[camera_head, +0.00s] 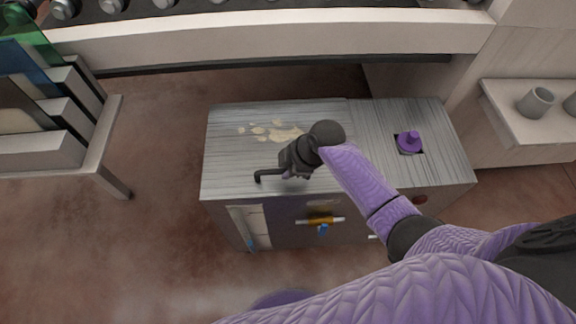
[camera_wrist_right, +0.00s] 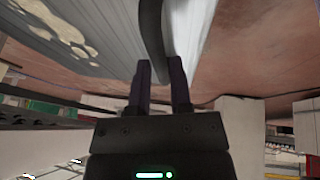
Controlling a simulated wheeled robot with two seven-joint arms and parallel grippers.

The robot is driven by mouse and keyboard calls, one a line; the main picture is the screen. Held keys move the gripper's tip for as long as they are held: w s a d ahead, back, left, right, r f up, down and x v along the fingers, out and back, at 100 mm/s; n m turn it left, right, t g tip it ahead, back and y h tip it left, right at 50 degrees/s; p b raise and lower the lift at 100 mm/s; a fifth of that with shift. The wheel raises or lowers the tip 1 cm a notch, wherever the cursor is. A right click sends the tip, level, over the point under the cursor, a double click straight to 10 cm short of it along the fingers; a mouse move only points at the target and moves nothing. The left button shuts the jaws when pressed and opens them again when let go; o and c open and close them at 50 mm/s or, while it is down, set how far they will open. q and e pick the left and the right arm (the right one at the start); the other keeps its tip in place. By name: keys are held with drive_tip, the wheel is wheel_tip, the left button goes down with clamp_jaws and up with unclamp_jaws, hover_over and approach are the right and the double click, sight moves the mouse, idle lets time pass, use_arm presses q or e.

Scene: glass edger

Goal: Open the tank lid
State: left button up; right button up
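The tank (camera_head: 345,221) is a low box with a streaked grey metal top. Its lid (camera_head: 230,155) is the larger left panel, lying flat and closed, with pale splotches on it. A dark bent handle (camera_head: 260,174) sits at the lid's front edge. My right gripper (camera_head: 284,173) is low over that edge, just right of the handle's visible end. In the wrist view the two fingers of the right gripper (camera_wrist_right: 161,78) stand apart, with the dark handle (camera_wrist_right: 151,28) reaching down to the gap between their tips. Contact is unclear. My left gripper is not in view.
A purple knob (camera_head: 409,139) stands in a square opening on the tank's right top. A rack with glass sheets (camera_head: 45,110) is at left, a roller conveyor (camera_head: 260,40) behind, and a shelf with grey cups (camera_head: 536,101) at right. Floor is clear left of the tank.

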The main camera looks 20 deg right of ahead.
clamp_jaws()
idle(1.1)
